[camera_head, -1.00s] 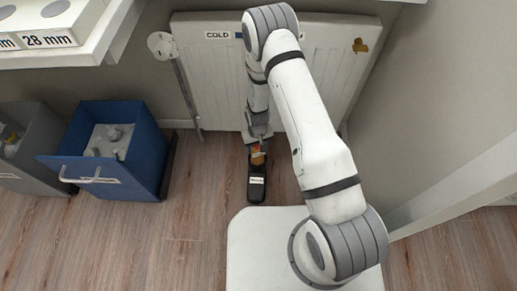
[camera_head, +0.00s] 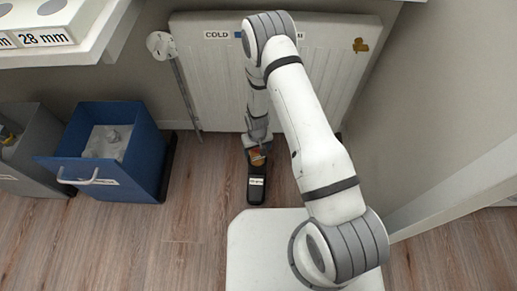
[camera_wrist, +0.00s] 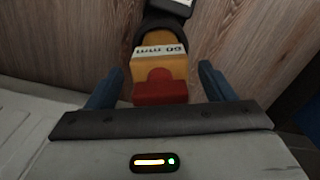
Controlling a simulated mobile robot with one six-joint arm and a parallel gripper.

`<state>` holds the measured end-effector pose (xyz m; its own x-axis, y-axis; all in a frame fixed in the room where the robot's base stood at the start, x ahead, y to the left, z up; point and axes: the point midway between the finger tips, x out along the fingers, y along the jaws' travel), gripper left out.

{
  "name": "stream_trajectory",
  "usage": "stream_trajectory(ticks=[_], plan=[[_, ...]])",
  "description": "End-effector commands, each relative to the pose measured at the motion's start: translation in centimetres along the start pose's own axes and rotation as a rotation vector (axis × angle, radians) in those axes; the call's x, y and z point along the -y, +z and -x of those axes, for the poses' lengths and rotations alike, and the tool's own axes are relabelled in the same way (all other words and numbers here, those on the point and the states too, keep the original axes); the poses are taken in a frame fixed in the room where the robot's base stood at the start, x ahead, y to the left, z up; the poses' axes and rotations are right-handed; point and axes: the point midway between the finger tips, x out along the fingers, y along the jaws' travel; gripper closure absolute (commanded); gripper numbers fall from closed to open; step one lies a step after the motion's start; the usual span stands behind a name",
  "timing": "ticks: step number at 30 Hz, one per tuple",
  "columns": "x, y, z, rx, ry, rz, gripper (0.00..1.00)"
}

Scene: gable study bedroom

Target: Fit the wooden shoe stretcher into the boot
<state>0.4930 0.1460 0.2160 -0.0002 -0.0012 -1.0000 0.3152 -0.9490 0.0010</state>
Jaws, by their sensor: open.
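The dark boot (camera_head: 256,188) stands on the wooden floor in front of the radiator, with a white label on its front. The wooden stretcher (camera_head: 257,157) shows orange at the boot's opening, below my gripper (camera_head: 258,141). In the wrist view the stretcher (camera_wrist: 158,66) is yellow-orange with a red end and a white "60 mm" label. Its far end goes into the dark boot opening (camera_wrist: 165,22); how deep it sits is hidden. My gripper (camera_wrist: 158,85) is open, with one blue finger on each side of the stretcher and visible gaps between.
A white radiator (camera_head: 210,75) stands close behind the boot. A blue bin (camera_head: 135,175) and a grey bin (camera_head: 30,165) stand at the left. A white shelf (camera_head: 70,55) overhangs the upper left. Floor left of the boot is clear; a wall closes the right.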

Motion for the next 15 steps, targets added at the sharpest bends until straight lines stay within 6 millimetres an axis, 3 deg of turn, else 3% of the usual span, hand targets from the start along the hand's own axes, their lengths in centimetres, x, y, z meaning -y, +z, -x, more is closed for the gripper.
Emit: stream_trajectory(ticks=[5,15], plan=[[0.0,-0.1,1.4,-0.002,0.000,0.000,0.24],[0.1,-0.1,8.7,-0.004,0.000,0.001,0.24]])
